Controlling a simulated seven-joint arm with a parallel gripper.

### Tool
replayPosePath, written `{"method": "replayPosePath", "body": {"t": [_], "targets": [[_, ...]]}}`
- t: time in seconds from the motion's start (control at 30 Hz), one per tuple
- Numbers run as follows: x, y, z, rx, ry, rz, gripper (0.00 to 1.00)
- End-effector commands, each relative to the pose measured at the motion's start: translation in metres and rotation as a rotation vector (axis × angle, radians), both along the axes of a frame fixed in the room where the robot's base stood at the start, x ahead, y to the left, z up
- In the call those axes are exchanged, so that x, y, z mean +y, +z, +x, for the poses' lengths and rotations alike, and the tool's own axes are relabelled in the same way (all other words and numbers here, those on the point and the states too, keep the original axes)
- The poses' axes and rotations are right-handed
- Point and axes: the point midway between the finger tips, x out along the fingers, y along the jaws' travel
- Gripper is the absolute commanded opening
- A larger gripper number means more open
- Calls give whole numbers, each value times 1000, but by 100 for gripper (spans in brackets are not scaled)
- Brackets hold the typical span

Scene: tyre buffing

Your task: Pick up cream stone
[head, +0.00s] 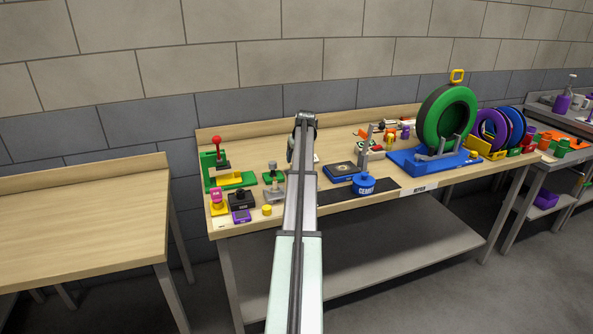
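I cannot clearly make out a cream stone. A small pale piece (316,158) shows at the right edge of my arm on the workbench, mostly hidden, and I cannot tell if it is the stone. My arm reaches over the middle of the workbench (262,225). My gripper (293,152) is at its far end, over the back half of the bench. The arm hides most of it, and its fingers are too small to read as open or shut.
A green fixture with a red knob (217,140) and small tools stand left. A blue cement pot (364,184) and dark blue square (342,171) lie right of my arm. Further right, a green tyre (432,117) stands on a blue stand (408,164). An empty table (80,215) is at left.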

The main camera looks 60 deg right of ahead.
Motion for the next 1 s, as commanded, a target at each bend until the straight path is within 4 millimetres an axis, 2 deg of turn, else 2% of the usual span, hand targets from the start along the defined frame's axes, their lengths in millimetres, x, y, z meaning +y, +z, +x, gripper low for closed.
{"method": "replayPosePath", "body": {"t": [0.27,0.6,0.87,1.0], "targets": [[-2,-15,3,0,0,0,72],[-9,-54,12,-1,0,1,72],[-10,-56,13,-1,0,-1,72],[-10,-56,13,-1,0,-1,59]]}}
